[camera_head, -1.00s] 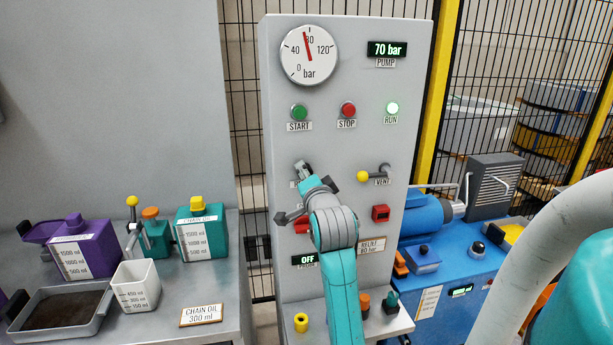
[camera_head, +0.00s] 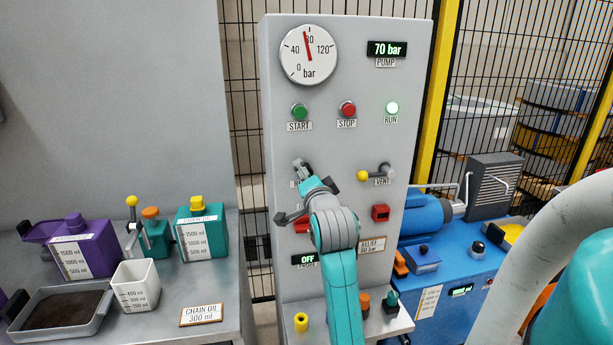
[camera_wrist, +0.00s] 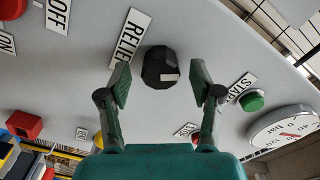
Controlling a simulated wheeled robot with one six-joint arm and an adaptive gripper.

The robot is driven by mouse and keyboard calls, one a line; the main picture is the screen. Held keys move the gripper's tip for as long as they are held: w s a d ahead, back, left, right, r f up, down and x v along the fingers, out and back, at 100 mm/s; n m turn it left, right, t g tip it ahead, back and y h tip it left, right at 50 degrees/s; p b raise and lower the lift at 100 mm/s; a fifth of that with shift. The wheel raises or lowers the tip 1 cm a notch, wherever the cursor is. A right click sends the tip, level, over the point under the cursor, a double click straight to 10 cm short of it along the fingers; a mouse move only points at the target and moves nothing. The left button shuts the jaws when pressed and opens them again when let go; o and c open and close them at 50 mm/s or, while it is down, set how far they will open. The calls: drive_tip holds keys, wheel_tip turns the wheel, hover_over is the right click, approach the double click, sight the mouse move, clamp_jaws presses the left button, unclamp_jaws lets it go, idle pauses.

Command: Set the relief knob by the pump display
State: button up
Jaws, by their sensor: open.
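The relief knob (camera_wrist: 160,68) is a black faceted knob with a pale mark, beside the RELIEF label (camera_wrist: 130,38) in the wrist view. My gripper (camera_wrist: 160,80) is open, with one finger on each side of the knob and a visible gap at each side. In the head view my gripper (camera_head: 308,196) is in front of the panel's left middle and covers part of the knob area. The pump display (camera_head: 387,49) reads 70 bar. A card (camera_head: 371,246) reads RELIEF 80 bar.
The pressure gauge (camera_head: 308,55) is above the green START button (camera_head: 299,111) and red STOP button (camera_head: 346,110). The RUN lamp (camera_head: 392,108) is lit. The yellow-tipped vent lever (camera_head: 364,176) sticks out right of my gripper. A display (camera_head: 307,260) below reads OFF.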

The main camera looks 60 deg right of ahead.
drive_tip(key=v, duration=0.7)
idle(0.5)
drive_tip(key=s+a+f+n+t+y, duration=0.1)
drive_tip(key=a+f+n+t+y, duration=0.3)
drive_tip(key=a+f, duration=0.75)
drive_tip(key=a+f+n+g+y, duration=0.1)
drive_tip(key=a+f+n+y, duration=0.2)
drive_tip(key=a+f+n, duration=0.65)
drive_tip(key=s+a+f+n+y, duration=0.35)
drive_tip(key=s+a+f, duration=0.55)
drive_tip(key=s+a, duration=0.3)
drive_tip(key=s+a+n+y, duration=0.3)
drive_tip(key=s+a, duration=0.3)
drive_tip(key=s, duration=0.6)
drive_tip(key=shift+s+f+n, duration=0.2)
drive_tip(key=shift+s+n, duration=0.15)
drive_tip(key=shift+n, duration=0.45)
